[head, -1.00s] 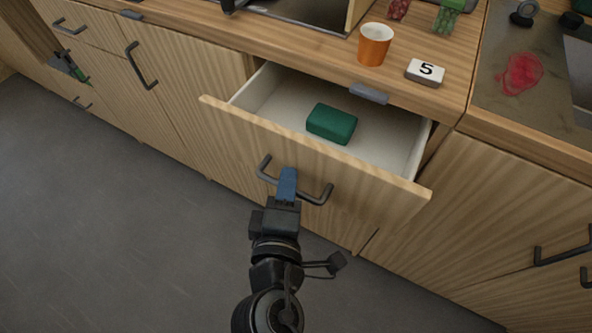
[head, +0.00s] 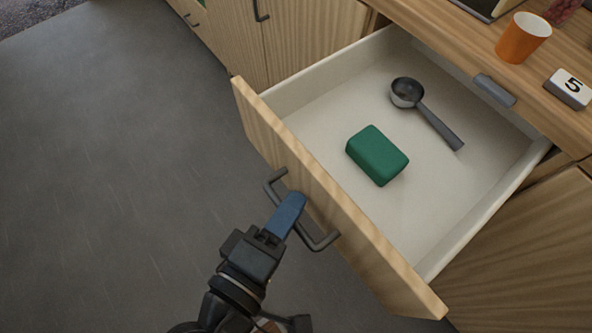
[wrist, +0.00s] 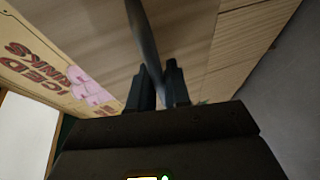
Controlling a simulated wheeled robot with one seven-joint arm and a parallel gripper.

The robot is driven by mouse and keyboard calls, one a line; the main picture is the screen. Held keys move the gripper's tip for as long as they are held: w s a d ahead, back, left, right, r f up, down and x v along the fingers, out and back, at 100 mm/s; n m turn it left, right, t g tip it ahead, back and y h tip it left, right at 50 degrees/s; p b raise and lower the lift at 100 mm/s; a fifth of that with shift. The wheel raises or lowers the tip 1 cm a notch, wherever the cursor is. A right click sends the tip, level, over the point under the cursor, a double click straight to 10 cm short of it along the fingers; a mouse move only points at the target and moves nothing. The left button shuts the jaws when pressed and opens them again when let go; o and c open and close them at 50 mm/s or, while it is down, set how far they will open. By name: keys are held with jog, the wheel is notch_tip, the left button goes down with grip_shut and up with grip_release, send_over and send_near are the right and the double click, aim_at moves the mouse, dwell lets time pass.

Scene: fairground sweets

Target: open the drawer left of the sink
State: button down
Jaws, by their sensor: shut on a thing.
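The drawer (head: 338,230) is pulled far out of the wooden counter, and its pale interior shows. Its dark bar handle (head: 322,244) is on the front panel. My gripper (head: 290,212), with a blue finger, is shut on this handle near its middle. In the wrist view the dark fingers (wrist: 160,84) stand either side of the handle bar (wrist: 146,40). Inside the drawer lie a green block (head: 377,155) and a dark scoop (head: 425,112) with a round bowl.
A grey tab (head: 494,91) sits on the counter edge. Other cupboard fronts flank the drawer. The grey floor (head: 110,170) at left is clear.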

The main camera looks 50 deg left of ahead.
jog(key=c, duration=1.4)
grip_release()
jog(key=shift+c, duration=0.2)
jog(key=v, duration=0.7)
jog(key=shift+s+d, duration=0.2)
jog(key=shift+s, duration=0.1)
